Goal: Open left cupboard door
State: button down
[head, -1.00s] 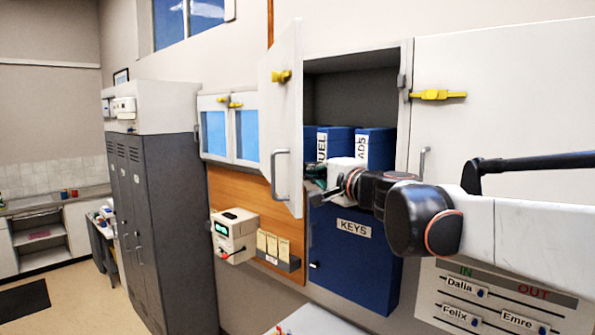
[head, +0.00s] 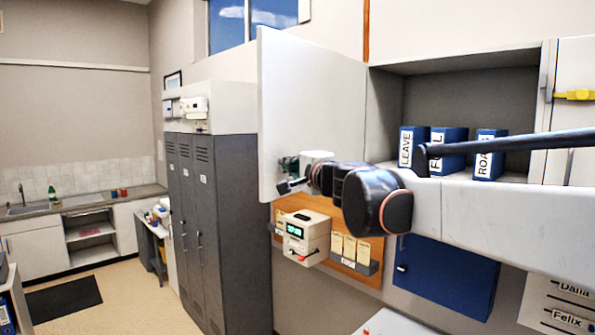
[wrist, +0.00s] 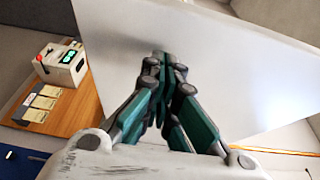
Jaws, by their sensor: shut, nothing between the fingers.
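The left cupboard door (head: 315,105) stands swung wide open in the head view, its plain white inner face toward me. Its handle is hidden now. The open cupboard (head: 455,95) shows a grey interior with blue binders. My gripper (head: 287,178) is at the lower part of the door, in front of its inner face. In the wrist view my gripper (wrist: 160,62) has its green fingers together and empty, with the white door panel (wrist: 230,60) behind them. I cannot tell whether the fingertips touch the panel.
Binders (head: 447,150) stand on the cupboard shelf. Below are a blue key cabinet (head: 450,275), a clock device (head: 303,238) and card holders (head: 350,250) on a wooden board. Grey lockers (head: 215,220) stand left of the door. Open floor (head: 140,285) lies further left.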

aim_at(269, 162)
jog(key=w+a, duration=0.4)
jog(key=a, duration=0.1)
jog(key=shift+w+a, duration=0.3)
jog(key=shift+a, duration=0.05)
jog(key=shift+w+a, duration=0.65)
jog(key=shift+w, duration=0.05)
jog(key=shift+d, duration=0.1)
